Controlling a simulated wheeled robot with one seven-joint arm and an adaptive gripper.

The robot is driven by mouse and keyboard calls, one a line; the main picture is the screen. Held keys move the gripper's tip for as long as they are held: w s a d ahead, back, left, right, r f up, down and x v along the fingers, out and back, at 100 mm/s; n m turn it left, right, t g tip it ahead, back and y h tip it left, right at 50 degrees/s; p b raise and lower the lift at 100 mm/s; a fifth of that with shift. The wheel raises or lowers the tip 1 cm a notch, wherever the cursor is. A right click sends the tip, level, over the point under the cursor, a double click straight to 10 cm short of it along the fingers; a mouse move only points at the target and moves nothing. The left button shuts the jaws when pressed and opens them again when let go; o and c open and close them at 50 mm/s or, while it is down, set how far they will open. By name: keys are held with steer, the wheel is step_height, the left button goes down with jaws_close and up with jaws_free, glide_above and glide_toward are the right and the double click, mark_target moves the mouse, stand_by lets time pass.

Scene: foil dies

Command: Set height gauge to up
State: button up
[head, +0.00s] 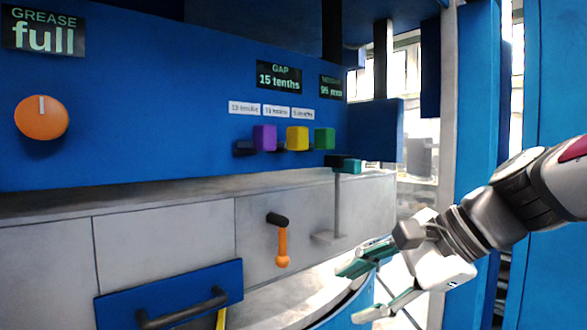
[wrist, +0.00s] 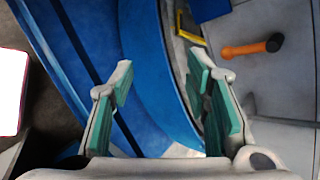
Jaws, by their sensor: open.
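A small display (head: 331,86) at the right end of the blue panel appears to read "HEIGHT 95 mm"; its text is small.
An orange lever (head: 282,248) hangs on the grey front; it also shows in the wrist view (wrist: 247,48). Purple (head: 265,138), yellow (head: 297,138) and green (head: 325,138) blocks sit under the "GAP 15 tenths" display (head: 279,77). An orange dial (head: 41,118) and a blue drawer (head: 170,295) are left.

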steer(key=w+d+r+m+t+y+p, duration=0.1)
steer(key=w+d+r+m+t+y, duration=0.3)
steer(key=w+r+m, duration=0.6)
steer(key=m+t+h+p, duration=0.1)
steer(key=m+t, duration=0.4)
glide_toward(359, 166)
steer(key=p+x, duration=0.1)
steer(key=x, duration=1)
steer(key=shift+p, duration=0.3)
jaws_close()
